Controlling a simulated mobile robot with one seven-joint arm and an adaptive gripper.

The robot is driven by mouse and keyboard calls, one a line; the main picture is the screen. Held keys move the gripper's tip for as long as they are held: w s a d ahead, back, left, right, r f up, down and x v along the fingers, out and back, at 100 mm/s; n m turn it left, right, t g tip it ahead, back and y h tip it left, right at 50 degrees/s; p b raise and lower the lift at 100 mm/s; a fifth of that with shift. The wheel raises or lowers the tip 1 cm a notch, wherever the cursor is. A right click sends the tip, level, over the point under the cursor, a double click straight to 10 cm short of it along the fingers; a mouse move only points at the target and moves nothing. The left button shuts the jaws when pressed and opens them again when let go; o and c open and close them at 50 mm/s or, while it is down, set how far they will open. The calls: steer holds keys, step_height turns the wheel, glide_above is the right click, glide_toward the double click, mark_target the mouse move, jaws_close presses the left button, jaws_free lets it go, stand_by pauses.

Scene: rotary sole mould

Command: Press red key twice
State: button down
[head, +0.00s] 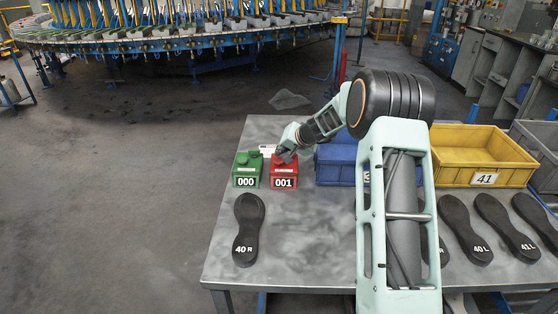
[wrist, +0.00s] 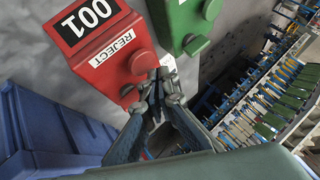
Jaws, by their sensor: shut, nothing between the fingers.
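The red counter box (head: 284,177) stands at the back left of the table and reads 001. In the wrist view the red box (wrist: 95,50) shows a white REJECT label, with its red key (wrist: 142,62) at the edge nearest my fingers. My gripper (head: 284,156) is shut and empty, with its tips over the top of the red box. In the wrist view my gripper's tips (wrist: 160,84) are right by the red key. I cannot tell whether they touch it.
A green counter box (head: 246,174) reading 000 stands close on the left. A blue crate (head: 335,168) is close on the right, with a yellow crate (head: 484,142) marked 41 farther right. Several black soles, one marked 40 R (head: 248,226), lie along the table front.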

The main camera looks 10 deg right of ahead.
mark_target(280, 161)
steer(key=shift+r+p, duration=1.45)
steer(key=shift+r, duration=1.15)
